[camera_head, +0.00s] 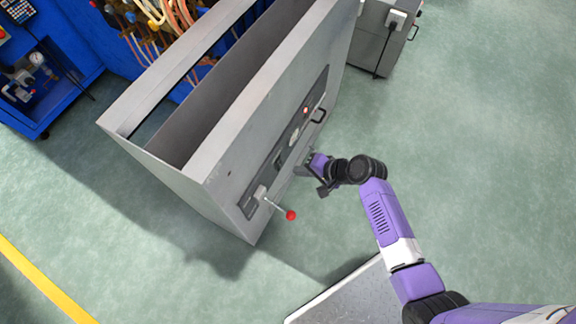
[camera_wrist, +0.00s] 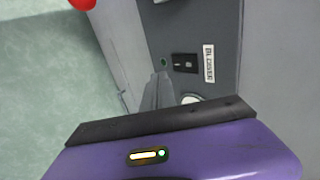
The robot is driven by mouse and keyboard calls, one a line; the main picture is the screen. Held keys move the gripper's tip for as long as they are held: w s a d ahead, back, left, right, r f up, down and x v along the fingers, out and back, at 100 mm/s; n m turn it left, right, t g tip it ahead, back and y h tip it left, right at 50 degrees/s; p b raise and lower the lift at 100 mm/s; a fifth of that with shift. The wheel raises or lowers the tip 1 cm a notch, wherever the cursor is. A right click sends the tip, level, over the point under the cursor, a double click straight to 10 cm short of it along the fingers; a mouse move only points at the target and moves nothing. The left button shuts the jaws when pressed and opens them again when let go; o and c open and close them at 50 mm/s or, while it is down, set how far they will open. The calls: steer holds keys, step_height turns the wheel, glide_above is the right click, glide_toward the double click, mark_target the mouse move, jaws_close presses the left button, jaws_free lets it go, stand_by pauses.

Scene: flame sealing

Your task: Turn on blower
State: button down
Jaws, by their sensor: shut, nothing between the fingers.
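The grey machine (camera_head: 225,170) has a control panel on its side facing my arm. In the wrist view a white label (camera_wrist: 209,63), which seems to read BLOWER, is on the dark panel (camera_wrist: 210,20). Beside it is a small black switch (camera_wrist: 184,62) with light marks; its position is too small to tell. A small green dot (camera_wrist: 163,61) lies left of the switch. My gripper (camera_wrist: 160,78) is shut and empty, its tips just below and left of the switch; contact cannot be told.
A lever with a red ball knob (camera_head: 291,215) sticks out from the panel near my gripper; the red ball (camera_wrist: 83,3) also shows in the wrist view. A round white part (camera_wrist: 190,99) is partly hidden by my gripper. Green floor (camera_head: 480,130) right of the machine is clear.

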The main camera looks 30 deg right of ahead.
mark_target(279, 163)
steer(key=shift+w+a+f, duration=0.2)
steer(key=shift+w+a, duration=0.2)
steer(key=shift+w, duration=0.3)
steer(key=shift+w+a+f, duration=0.25)
steer(key=shift+w+a, duration=0.15)
steer(key=shift+w, duration=0.25)
steer(key=shift+w+a+f, duration=0.2)
steer(key=shift+w+a, duration=0.2)
steer(key=shift+w, duration=0.3)
